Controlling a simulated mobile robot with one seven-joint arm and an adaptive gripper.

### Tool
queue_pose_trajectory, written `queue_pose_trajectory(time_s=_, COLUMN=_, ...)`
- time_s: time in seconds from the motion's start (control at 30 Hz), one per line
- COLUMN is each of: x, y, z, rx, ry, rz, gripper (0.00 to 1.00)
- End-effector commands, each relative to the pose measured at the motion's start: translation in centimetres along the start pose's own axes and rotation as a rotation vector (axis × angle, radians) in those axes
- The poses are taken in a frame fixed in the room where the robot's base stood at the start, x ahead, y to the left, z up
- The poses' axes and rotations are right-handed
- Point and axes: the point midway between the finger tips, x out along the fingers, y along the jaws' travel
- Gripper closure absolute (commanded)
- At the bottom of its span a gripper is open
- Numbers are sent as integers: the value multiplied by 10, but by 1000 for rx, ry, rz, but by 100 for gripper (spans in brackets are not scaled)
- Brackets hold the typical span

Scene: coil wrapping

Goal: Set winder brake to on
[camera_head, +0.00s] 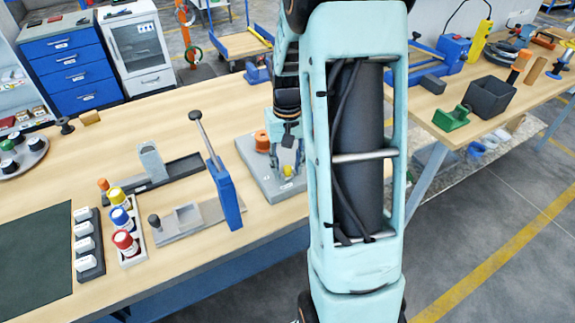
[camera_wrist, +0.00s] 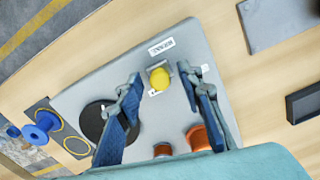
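The winder is a grey plate (camera_head: 258,178) on the bench, and it also shows in the wrist view (camera_wrist: 215,40). A yellow knob (camera_wrist: 161,79) sits on a small base on this plate, near a white label, with small marked tags beside it. I take it as the brake control; its setting cannot be read. The knob also shows in the head view (camera_head: 287,171). My gripper (camera_head: 289,150) is over the plate, pointing down at the knob. In the wrist view my gripper (camera_wrist: 160,88) is open, with blue-padded fingers on either side of the knob and gaps visible.
Orange parts (camera_wrist: 197,137) and a black disc (camera_wrist: 94,118) are on the plate close to the fingers. A blue lever stand (camera_head: 226,190) rises left of the plate. A blue spool (camera_wrist: 40,131) lies beyond its edge. Bare bench lies behind the plate.

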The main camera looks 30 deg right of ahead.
Motion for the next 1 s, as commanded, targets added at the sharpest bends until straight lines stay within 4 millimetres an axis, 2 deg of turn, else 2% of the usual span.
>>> queue_pose_trajectory(time_s=0.13, x=0, y=0, z=0, rx=0, ry=0, rz=0, gripper=68)
queue_pose_trajectory(time_s=0.43, x=0, y=0, z=0, rx=0, ry=0, rz=0, gripper=100)
queue_pose_trajectory(time_s=0.77, x=0, y=-2, z=0, rx=-1, ry=0, rz=0, gripper=100)
queue_pose_trajectory(time_s=1.0, x=0, y=-32, z=7, rx=-4, ry=0, rz=0, gripper=100)
